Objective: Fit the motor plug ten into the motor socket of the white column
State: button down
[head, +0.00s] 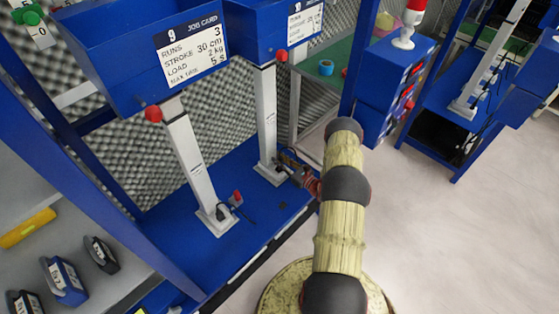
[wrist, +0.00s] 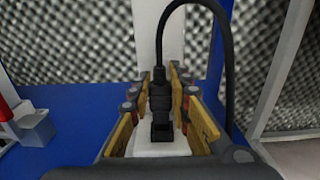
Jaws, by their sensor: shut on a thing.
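The black motor plug ten (wrist: 160,104) is between the yellow pads of my gripper (wrist: 158,84) in the wrist view. My gripper is shut on it, and its black cable (wrist: 229,75) loops up and down to the right. The white column (wrist: 146,35) rises directly behind the plug, with its pale foot (wrist: 160,147) below. In the head view the white column (head: 267,120) stands on the blue bench, and my gripper (head: 292,176) is low beside its foot. The socket is hidden, so I cannot tell whether the plug is in it.
A second white column (head: 193,165) stands to the left, with a cable and a small red-topped box (head: 237,198) near its foot. Blue job-card housings (head: 150,50) overhang the bench. Grey foam panels lie behind.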

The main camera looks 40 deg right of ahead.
jog(key=shift+f+b, duration=1.05)
jog(key=shift+f, duration=0.4)
jog(key=c, duration=1.7)
grip_release()
jog(key=shift+o, duration=0.6)
jog(key=s+d, duration=0.1)
jog(key=s, duration=1.1)
